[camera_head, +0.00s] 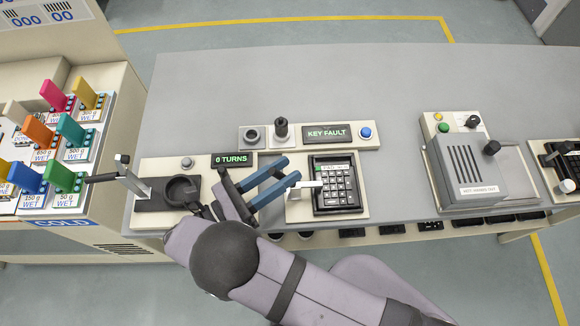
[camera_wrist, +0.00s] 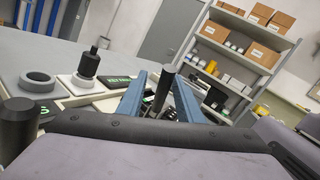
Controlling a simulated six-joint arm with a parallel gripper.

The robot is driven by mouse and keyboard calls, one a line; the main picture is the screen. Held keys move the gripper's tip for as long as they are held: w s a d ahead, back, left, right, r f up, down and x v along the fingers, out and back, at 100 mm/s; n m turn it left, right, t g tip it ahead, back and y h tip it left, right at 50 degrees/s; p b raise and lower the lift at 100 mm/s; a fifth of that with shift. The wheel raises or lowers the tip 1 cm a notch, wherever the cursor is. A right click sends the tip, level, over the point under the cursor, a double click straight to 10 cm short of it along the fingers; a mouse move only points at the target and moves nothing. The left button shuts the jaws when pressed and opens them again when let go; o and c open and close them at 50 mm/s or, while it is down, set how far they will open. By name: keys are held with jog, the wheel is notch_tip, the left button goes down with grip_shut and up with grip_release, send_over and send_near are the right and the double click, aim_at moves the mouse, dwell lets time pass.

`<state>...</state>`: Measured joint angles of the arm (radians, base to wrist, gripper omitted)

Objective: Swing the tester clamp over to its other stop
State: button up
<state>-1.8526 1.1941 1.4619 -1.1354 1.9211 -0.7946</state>
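The tester clamp (camera_head: 309,185) shows in the head view as a short pale bar on the tester plate (camera_head: 299,212). It reaches over the left edge of the dark keypad (camera_head: 335,183). My gripper (camera_head: 292,170) is open, with its two blue fingers pointing right, just left of the clamp. In the wrist view the fingers (camera_wrist: 160,98) stand apart, with a dark upright post (camera_wrist: 164,88) showing in the gap. I cannot tell whether this post is part of the clamp, or whether a finger touches it. My arm hides some of the bench front.
Behind the tester are a grey ring (camera_head: 252,135), a black-knobbed post (camera_head: 281,128) and a KEY FAULT display (camera_head: 328,133). A black-handled lever (camera_head: 130,176) stands left, a grey grilled box (camera_head: 470,172) right. The bench (camera_head: 300,85) is clear at the back.

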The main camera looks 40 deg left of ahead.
jog(key=b+v, duration=0.1)
jog(key=v, duration=0.3)
jog(key=shift+s, duration=0.35)
